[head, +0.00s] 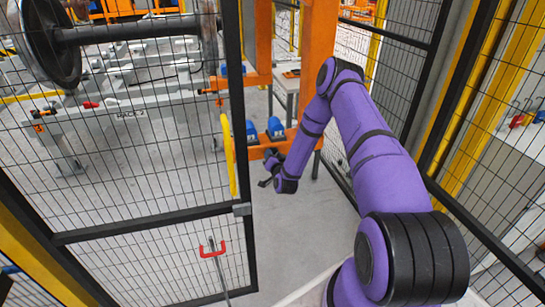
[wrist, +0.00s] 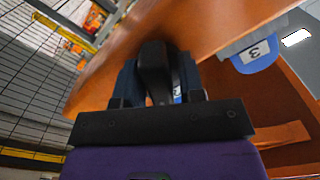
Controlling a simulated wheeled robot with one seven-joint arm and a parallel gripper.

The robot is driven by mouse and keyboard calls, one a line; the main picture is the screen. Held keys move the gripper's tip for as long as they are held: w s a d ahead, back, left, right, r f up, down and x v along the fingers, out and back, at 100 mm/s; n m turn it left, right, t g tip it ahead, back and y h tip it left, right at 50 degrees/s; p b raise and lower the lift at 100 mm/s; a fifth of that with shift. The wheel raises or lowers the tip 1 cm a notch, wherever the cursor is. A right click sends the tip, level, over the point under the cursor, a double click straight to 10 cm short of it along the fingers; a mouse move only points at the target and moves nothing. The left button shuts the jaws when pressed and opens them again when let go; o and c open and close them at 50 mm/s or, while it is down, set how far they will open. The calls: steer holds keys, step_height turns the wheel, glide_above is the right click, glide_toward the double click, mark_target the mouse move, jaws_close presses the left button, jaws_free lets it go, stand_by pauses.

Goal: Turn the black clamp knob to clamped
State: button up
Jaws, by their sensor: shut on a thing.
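The black clamp knob (wrist: 153,68) shows in the wrist view as a dark upright shape against an orange beam. My gripper (wrist: 157,82) is shut on it, with one finger on each side. The fingers and the beam hide part of the knob, and I cannot read its turn position. In the head view my gripper (head: 269,167) is at the orange frame beyond the mesh door, small and partly dark. The knob cannot be told apart from it there.
The orange frame (head: 318,65) stands close around my gripper. A blue block marked 3 (wrist: 254,56) is to its right in the wrist view. A black mesh door (head: 240,130) with a yellow handle (head: 228,155) stands left of my arm. Mesh fencing runs along the right.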

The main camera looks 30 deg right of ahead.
steer(key=shift+m, duration=1.1)
steer(key=o, duration=0.7)
steer(key=shift+c, duration=0.2)
steer(key=shift+s, duration=0.1)
steer(key=v, duration=1)
steer(key=shift+s, duration=0.35)
steer(key=shift+a, duration=0.1)
